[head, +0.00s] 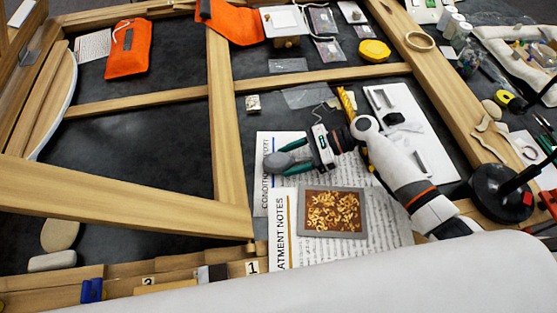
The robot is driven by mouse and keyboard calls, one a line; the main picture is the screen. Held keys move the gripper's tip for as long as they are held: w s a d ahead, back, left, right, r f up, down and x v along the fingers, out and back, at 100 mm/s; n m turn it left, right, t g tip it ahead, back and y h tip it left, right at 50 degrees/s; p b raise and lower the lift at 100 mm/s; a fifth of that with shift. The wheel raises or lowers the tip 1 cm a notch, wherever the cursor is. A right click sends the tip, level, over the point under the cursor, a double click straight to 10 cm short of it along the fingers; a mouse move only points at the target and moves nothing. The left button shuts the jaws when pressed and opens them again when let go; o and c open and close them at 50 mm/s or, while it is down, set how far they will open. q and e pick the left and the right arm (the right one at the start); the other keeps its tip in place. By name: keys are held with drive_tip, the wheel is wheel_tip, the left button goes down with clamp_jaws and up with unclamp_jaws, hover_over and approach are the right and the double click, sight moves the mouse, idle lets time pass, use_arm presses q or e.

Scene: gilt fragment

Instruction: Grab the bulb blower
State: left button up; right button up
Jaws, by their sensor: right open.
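A dark grey, rounded object that looks like the bulb blower (275,162) lies on the printed sheets near the middle of the head view. My right gripper (284,157) reaches in from the right, low over the sheets. Its jaws are open and point left, with the fingers at the bulb. The fingers partly hide the bulb, and I cannot tell whether they touch it. My left gripper is not in view.
A framed panel of golden fragments (333,211) lies just below the gripper on the treatment notes. Wooden frame bars (222,110) cross the dark table. A white tray (432,150) lies right of the gripper, and a black stand (500,190) is farther right.

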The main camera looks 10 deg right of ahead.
drive_tip(key=shift+a+f, duration=0.15)
drive_tip(key=shift+a, duration=0.05)
drive_tip(key=c, duration=1.1)
